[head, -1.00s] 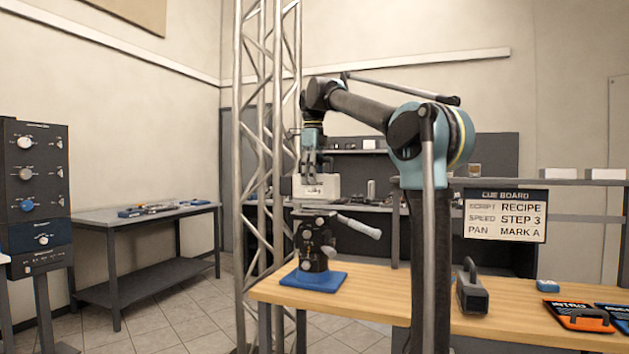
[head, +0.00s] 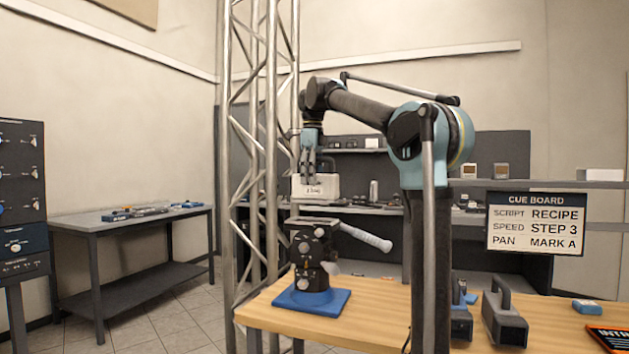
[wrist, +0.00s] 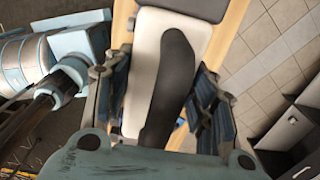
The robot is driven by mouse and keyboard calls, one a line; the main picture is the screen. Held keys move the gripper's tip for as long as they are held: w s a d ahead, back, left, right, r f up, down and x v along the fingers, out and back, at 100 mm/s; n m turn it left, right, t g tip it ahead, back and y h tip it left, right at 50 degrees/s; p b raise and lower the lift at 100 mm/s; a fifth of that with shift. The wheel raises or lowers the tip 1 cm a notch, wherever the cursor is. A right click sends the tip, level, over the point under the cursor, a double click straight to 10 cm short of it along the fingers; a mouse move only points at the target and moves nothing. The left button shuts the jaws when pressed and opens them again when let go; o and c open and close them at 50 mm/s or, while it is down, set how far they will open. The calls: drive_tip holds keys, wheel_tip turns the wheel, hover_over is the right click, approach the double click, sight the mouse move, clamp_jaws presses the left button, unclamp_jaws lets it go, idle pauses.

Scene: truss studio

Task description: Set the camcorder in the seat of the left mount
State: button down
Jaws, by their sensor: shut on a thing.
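The light grey camcorder (head: 316,190) with a dark top handle hangs upright in my gripper (head: 318,172). In the wrist view my gripper (wrist: 160,100) has a finger on each side of the camcorder (wrist: 142,70), shut on its dark handle (wrist: 172,75). A mount (head: 308,255) stands on a blue base (head: 311,302) at the table's left end, with a grey pan handle out to the right. Its top plate (head: 314,222) lies below the camcorder, with a visible gap between them. The seat's inside cannot be seen from here.
Two dark handled units (head: 506,318) stand on the wooden table (head: 385,300), one partly behind my arm. A small blue item (head: 587,307) lies at the right. A metal truss (head: 245,150) rises close left of the mount. The cue board (head: 535,222) stands at right.

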sight(312, 196)
drive_tip(key=shift+w+a+f, duration=0.1)
drive_tip(key=shift+w, duration=0.25)
drive_tip(key=shift+f, duration=2.7)
drive_tip(key=shift+f, duration=0.55)
idle(0.7)
drive_tip(key=c, duration=0.6)
unclamp_jaws()
wheel_tip(312, 196, up, 12)
drive_tip(key=shift+f, duration=0.1)
